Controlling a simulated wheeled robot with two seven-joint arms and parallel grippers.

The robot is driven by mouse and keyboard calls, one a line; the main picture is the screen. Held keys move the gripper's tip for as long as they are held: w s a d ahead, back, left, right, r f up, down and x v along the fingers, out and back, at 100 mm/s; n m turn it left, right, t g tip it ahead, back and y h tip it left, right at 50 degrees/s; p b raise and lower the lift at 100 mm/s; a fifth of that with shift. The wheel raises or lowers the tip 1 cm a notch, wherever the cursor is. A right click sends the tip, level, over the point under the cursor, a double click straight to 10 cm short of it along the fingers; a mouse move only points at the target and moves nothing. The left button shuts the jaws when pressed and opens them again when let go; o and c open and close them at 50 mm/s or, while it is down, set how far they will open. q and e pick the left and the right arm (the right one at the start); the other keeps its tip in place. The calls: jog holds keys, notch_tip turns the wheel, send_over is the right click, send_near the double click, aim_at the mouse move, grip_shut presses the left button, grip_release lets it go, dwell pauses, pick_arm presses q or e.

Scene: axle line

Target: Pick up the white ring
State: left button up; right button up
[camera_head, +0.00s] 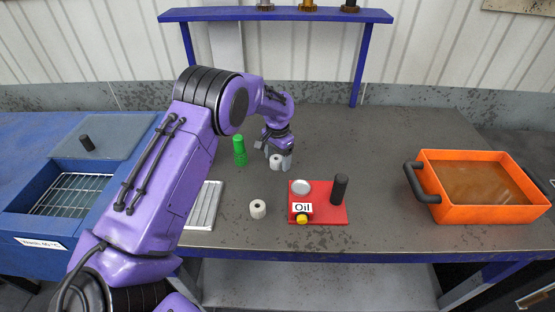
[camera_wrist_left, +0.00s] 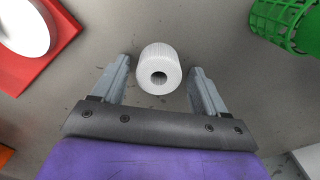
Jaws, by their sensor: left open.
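A white ring (camera_head: 275,161), a short thick ribbed cylinder with a hole, is on the grey table at my left gripper (camera_head: 283,160). In the left wrist view this white ring (camera_wrist_left: 159,62) lies between and slightly beyond the fingertips of my open left gripper (camera_wrist_left: 159,72). A gap shows on each side, and the fingers do not appear to touch it. A second, similar white ring (camera_head: 257,209) stands on the table nearer the front. My right gripper is not in view.
A green object (camera_head: 239,152) stands left of the gripper. A metal tray (camera_head: 205,206) lies left; a blue bath (camera_head: 66,195) is further left. An orange tub (camera_head: 482,213) stands right.

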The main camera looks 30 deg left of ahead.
pick_arm(q)
jog(key=shift+s, duration=0.25)
jog(key=shift+s+r, duration=0.2)
jog(key=shift+c, duration=0.9)
jog(key=shift+d, duration=0.1)
jog(key=c, duration=0.9)
